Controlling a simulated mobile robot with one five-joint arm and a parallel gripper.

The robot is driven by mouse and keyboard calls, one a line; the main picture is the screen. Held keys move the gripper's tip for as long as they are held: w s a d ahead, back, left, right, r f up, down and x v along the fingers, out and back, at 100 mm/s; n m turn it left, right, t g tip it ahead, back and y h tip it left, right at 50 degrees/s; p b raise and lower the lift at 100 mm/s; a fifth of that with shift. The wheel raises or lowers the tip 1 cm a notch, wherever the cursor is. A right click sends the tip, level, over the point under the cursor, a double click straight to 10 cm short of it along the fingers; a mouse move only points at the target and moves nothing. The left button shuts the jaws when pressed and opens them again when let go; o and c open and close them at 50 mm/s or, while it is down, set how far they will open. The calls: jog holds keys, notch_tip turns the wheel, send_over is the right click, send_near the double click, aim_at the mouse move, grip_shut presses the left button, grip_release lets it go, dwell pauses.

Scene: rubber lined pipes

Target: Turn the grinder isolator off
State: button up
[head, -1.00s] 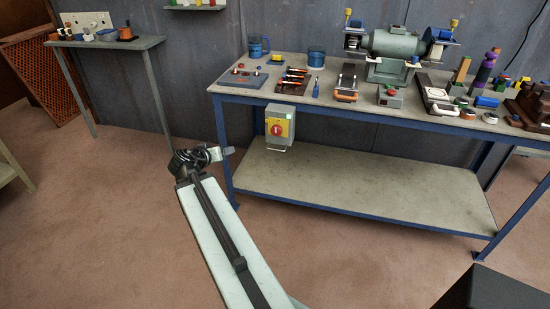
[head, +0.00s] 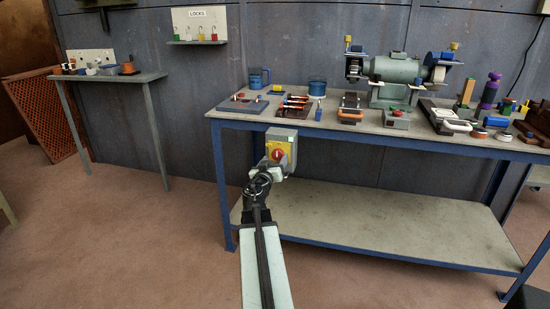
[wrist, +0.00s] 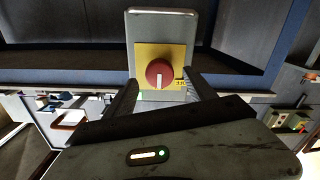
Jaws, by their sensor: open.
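The grinder isolator (head: 280,147) is a grey box with a yellow plate and a red rotary knob, fixed under the left front of the blue-framed bench. In the wrist view the red knob (wrist: 159,73) sits on the yellow plate (wrist: 176,52), with a white mark on it. My gripper (head: 268,166) is in front of the isolator. In the wrist view my gripper (wrist: 162,88) is open, with one finger on each side below the knob. I cannot tell whether the fingers touch the plate. The grinder (head: 397,70) stands on the bench top.
The bench (head: 335,130) holds several tools and small parts, with a lower shelf (head: 400,220) beneath. A side table (head: 110,78) stands at the left wall under a socket plate. A lock board (head: 199,24) hangs on the wall.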

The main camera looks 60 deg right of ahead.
aim_at(278, 154)
jog(key=x, duration=0.2)
jog(key=shift+w+d, duration=0.1)
jog(key=shift+d, duration=0.3)
jog(key=shift+c, duration=0.3)
